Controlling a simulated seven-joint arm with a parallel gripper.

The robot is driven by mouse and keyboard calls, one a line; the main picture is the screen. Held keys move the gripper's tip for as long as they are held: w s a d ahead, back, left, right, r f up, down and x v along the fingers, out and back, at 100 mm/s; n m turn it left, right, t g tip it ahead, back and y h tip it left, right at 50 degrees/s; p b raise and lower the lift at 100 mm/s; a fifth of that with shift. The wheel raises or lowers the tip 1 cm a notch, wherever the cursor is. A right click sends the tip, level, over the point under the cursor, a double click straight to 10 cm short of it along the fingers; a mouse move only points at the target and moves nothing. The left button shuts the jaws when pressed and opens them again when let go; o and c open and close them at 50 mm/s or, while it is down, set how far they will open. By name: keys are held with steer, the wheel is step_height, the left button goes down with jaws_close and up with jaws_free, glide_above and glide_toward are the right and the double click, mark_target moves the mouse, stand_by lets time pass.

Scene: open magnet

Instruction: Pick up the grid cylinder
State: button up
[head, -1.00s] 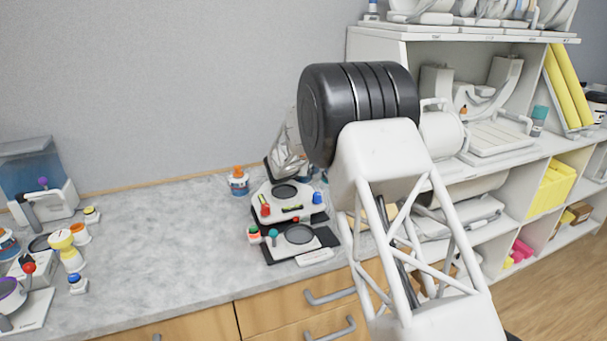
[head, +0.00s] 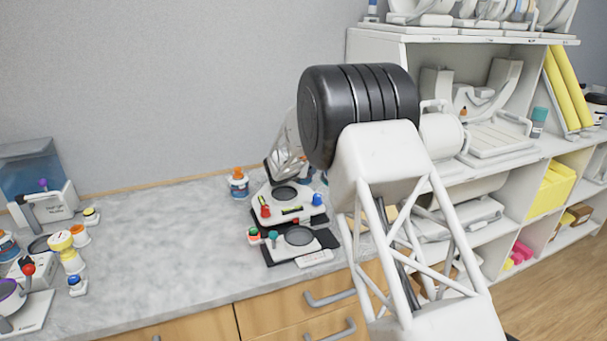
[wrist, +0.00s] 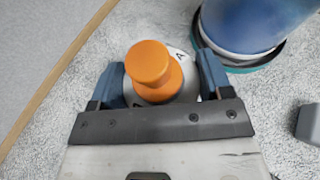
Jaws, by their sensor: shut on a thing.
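In the wrist view, an orange-topped white piece (wrist: 150,68) stands between the two blue fingers of my gripper (wrist: 158,75). The fingers are closed against its sides, with a letter "A" on its pale part. I see no grid pattern on it, so I cannot tell for sure that it is the grid cylinder. Its base is hidden by the orange top and my gripper.
A large blue cylinder with a teal rim (wrist: 250,22) stands close to the right finger. A grey block (wrist: 309,124) is at the right edge. In the head view, a device with coloured knobs (head: 290,205) and an orange-capped bottle (head: 238,184) stand on the marble counter (head: 150,250).

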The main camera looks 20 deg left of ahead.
steer(key=shift+r, duration=0.15)
steer(key=shift+r, duration=4.9)
steer(key=shift+s, duration=0.5)
steer(key=s+d+m+g+h, duration=0.1)
steer(key=s+d+m+h, duration=0.1)
steer(key=s, duration=0.8)
steer(key=s+d+m+g+h, duration=0.1)
steer(key=s+d+m+h, duration=0.2)
steer(key=s, duration=0.7)
steer(key=s+d+m+g+h, duration=0.2)
steer(key=s+d, duration=0.4)
steer(key=s, duration=0.4)
steer(key=shift+s+d+r+m+h, duration=0.2)
steer(key=shift+s+r+m+h, duration=0.2)
steer(key=shift+h, duration=0.1)
steer(key=shift+w+a+f, duration=0.1)
steer(key=shift+w, duration=0.1)
steer(key=w+a+f, duration=0.1)
steer(key=w+a, duration=0.8)
steer(key=w, duration=0.3)
steer(key=shift+w+a+f, duration=0.15)
steer(key=shift+a+f, duration=0.05)
steer(key=shift+a, duration=0.2)
steer(key=shift+f, duration=0.1)
